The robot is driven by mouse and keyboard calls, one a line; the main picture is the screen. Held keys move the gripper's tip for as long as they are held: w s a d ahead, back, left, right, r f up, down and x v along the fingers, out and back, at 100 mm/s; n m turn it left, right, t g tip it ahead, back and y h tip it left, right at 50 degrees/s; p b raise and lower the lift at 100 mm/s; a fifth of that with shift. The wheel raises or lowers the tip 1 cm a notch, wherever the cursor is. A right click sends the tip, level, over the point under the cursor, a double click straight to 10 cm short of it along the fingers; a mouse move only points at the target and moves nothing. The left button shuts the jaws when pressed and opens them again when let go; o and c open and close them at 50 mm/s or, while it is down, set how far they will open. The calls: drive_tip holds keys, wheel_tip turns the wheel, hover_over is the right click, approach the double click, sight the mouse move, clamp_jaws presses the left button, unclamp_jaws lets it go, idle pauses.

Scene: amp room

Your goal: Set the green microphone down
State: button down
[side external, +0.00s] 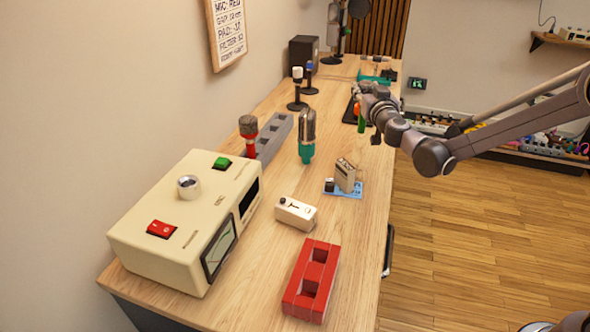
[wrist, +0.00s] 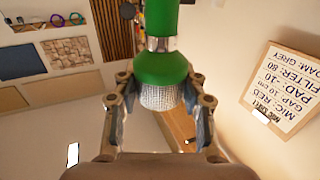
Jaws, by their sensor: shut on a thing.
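The green microphone (wrist: 163,68) has a green body, a silver collar and a silver mesh head. In the wrist view its mesh head end lies between the fingers of my gripper (wrist: 160,84), which is shut on it. In the side view my gripper (side external: 370,98) is over the far right part of the wooden bench, and a small green part of the microphone (side external: 361,122) shows below it.
A red microphone (side external: 249,142) stands at a grey block (side external: 273,137). A cream amp (side external: 165,245), cream box (side external: 296,212), metal device (side external: 345,175) and red block (side external: 297,290) are nearer. Small stands (side external: 297,88) are behind.

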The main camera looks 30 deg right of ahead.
wheel_tip(320, 180, down, 6)
drive_tip(key=w+a, duration=0.1)
drive_tip(key=a, duration=0.1)
drive_tip(key=shift+w+a, duration=0.3)
drive_tip(key=shift+w, duration=0.1)
drive_tip(key=c, duration=0.7)
unclamp_jaws()
drive_tip(key=shift+f, duration=0.15)
drive_tip(key=shift+c, duration=0.2)
